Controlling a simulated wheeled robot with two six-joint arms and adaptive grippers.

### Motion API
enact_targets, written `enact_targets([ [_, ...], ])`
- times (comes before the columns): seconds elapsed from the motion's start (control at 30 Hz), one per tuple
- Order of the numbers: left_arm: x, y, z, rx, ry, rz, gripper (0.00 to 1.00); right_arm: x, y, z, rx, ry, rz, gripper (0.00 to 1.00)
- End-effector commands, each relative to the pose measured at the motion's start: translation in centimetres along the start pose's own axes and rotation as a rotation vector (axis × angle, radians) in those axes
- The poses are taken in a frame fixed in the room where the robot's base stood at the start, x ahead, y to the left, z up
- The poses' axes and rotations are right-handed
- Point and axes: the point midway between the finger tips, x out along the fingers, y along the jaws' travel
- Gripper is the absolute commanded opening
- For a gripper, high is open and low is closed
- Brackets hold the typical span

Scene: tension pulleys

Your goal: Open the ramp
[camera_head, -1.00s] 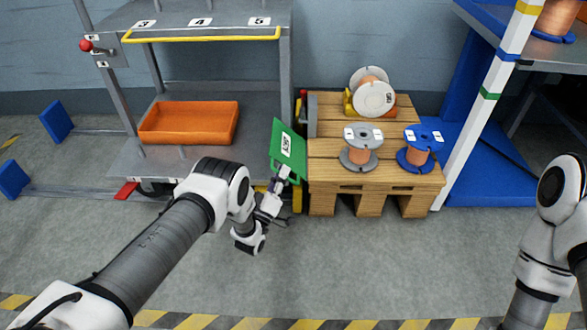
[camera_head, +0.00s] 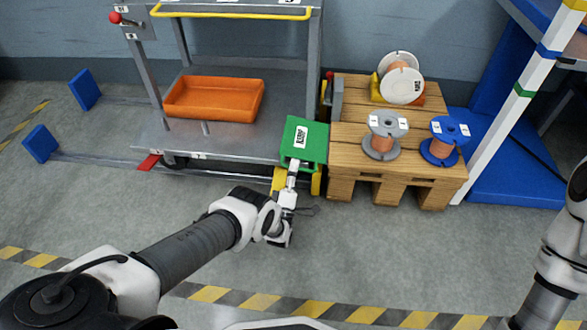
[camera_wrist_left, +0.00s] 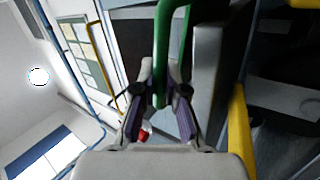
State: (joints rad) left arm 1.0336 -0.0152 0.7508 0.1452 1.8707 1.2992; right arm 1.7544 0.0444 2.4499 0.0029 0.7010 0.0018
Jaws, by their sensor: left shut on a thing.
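The ramp is a green plate (camera_head: 304,141) with a white label, between the grey cart and the wooden pallet in the head view. It looks close to level, though its exact tilt is hard to judge. My left gripper (camera_head: 292,171) is at its near edge and shut on it. In the left wrist view the green edge (camera_wrist_left: 172,45) runs down between the two fingers of my left gripper (camera_wrist_left: 159,98). My right arm shows at the right edge of the head view, but its gripper is out of the picture.
The grey cart (camera_head: 245,148) holds an orange tray (camera_head: 213,99). The pallet (camera_head: 345,160) carries a grey spool (camera_head: 384,136), a blue spool (camera_head: 444,140) and a white-flanged spool (camera_head: 401,84). A white post (camera_head: 505,122) stands right. The floor in front is clear.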

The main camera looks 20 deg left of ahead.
Motion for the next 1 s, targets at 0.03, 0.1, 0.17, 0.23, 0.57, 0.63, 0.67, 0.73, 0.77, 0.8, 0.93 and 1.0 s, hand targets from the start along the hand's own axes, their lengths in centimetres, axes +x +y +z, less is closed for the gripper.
enact_targets([
  [0.03, 0.0, 0.0, 0.0, -0.001, 0.0, 0.0, 0.0, 0.0, 0.0, 0.0, 0.0, 0.0, 0.0, 0.0],
  [0.1, 0.1, 0.0, 0.0, -0.001, 0.0, -0.001, 0.0, 0.0, 0.0, 0.0, 0.0, 0.001, 0.0, 0.0],
  [0.17, 0.1, 0.0, 0.0, -0.001, 0.0, -0.001, 0.0, 0.0, 0.0, 0.0, 0.0, 0.001, 0.0, 0.0],
  [0.23, 0.1, 0.0, 0.0, -0.001, 0.0, -0.001, 0.0, 0.0, 0.0, 0.0, 0.0, 0.001, 0.0, 0.0],
  [0.57, 0.1, 0.0, 0.0, 0.0, -0.001, 0.0, 0.37, 0.0, 0.0, 0.0, 0.0, 0.0, 0.0, 0.0],
  [0.63, 0.1, 0.0, 0.0, 0.0, -0.001, 0.0, 0.37, 0.0, 0.0, 0.0, 0.0, 0.0, 0.0, 0.0],
  [0.67, 0.0, 0.0, 0.0, 0.0, -0.001, 0.0, 0.37, 0.0, 0.0, 0.0, 0.0, 0.0, 0.0, 0.0],
  [0.73, -0.3, 0.0, 0.0, 0.0, -0.001, -0.002, 0.37, 0.0, 0.0, 0.0, 0.0, 0.0, 0.0, 0.0],
  [0.77, -0.7, -0.1, 0.0, 0.0, -0.001, -0.003, 0.37, 0.0, 0.0, 0.0, 0.0, 0.0, 0.0, 0.0],
  [0.8, -1.2, -0.1, 0.1, 0.0, -0.002, -0.003, 0.37, 0.0, 0.0, 0.0, 0.0, 0.0, 0.0, 0.0],
  [0.93, -3.9, -0.1, 0.1, 0.0, -0.002, -0.004, 0.37, 0.0, 0.0, 0.0, 0.0, 0.0, 0.0, 0.0],
  [1.0, -5.3, -0.1, 0.0, 0.0, -0.002, -0.003, 0.37, 0.0, 0.0, 0.0, 0.0, 0.0, 0.0, 0.0],
])
